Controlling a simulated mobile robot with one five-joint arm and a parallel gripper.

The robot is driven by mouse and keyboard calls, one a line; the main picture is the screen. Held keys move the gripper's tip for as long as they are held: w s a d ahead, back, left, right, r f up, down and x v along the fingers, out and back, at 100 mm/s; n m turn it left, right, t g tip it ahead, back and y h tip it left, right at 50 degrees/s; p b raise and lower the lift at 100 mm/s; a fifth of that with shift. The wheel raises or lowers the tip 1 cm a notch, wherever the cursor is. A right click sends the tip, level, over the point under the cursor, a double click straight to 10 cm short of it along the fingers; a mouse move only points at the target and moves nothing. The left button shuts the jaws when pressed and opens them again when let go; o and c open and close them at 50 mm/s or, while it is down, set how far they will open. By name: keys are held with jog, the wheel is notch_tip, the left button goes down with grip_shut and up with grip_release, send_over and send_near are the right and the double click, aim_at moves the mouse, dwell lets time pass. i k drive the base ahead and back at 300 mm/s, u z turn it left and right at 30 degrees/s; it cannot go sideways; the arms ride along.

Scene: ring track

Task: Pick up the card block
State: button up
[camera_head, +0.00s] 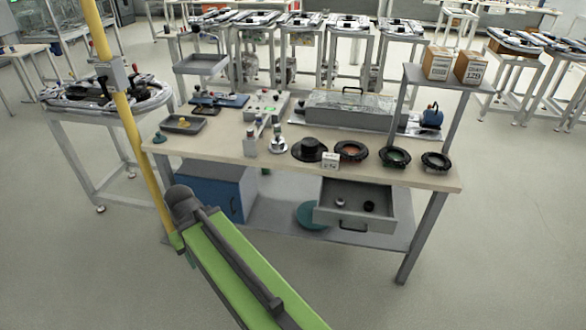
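A small white block with dark marks on its face (331,160) stands near the front edge of the workbench (437,177), right of the middle. It looks like the card block, but its marks are too small to read. It sits just in front of a black round-topped part (309,149) and left of a black ring with a brown centre (351,150). My green and yellow arm links cross the left and lower part of the view. My gripper is not in view.
More black rings (396,156) lie to the right on the bench. Two cardboard boxes (437,64) stand on a raised shelf at right. An open drawer (354,203) juts out below the benchtop. The floor in front and at right is clear.

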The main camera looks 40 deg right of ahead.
aim_at(330, 160)
jog(key=z, duration=0.4)
jog(key=i, duration=1)
jog(key=u, duration=0.3)
